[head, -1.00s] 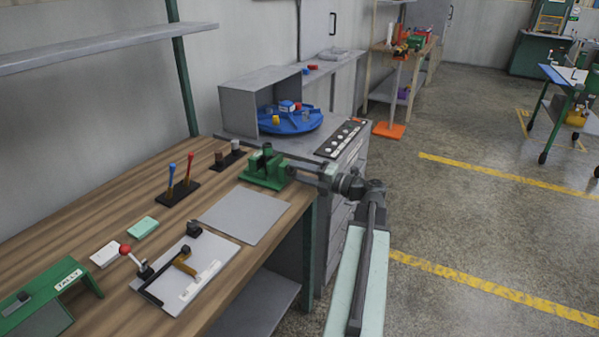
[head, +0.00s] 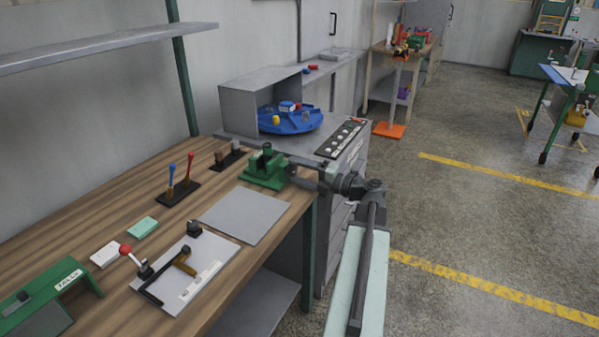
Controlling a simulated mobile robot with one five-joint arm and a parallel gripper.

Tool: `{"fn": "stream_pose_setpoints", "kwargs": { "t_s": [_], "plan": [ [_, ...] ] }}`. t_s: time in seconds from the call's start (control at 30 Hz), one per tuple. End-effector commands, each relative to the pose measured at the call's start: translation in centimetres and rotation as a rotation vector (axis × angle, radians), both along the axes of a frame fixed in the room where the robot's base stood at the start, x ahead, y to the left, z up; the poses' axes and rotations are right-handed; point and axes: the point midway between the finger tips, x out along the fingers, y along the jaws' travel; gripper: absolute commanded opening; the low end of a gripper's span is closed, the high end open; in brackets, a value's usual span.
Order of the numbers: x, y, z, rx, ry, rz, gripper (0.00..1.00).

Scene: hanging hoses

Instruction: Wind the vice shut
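The green vice (head: 264,167) stands at the far right end of the wooden workbench, near its front edge. My arm reaches from the lower right toward it, and my gripper (head: 297,173) is at the vice's right side, where a handle would be. The vice's handle is hidden or too small to make out. The gripper is small and dark here, and I cannot tell whether its fingers are open or shut, or whether they touch the vice.
A grey plate (head: 245,215) lies in front of the vice. A clamp fixture with a red knob (head: 125,249) and a tool stand (head: 178,191) are further left. Behind stands a grey cabinet with a blue turntable (head: 291,121). Open floor lies right.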

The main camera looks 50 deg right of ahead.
Motion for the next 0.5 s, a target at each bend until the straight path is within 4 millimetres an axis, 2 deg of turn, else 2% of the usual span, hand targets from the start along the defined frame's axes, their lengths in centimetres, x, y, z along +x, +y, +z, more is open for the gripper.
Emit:
{"fn": "stream_pose_setpoints", "kwargs": {
  "t_s": [0.23,0.5],
  "plan": [
    [-0.7,-0.2,0.0,0.0,0.001,-0.002,0.63],
    [-5.6,-1.4,0.0,0.0,0.0,-0.003,0.63]
  ]
}}
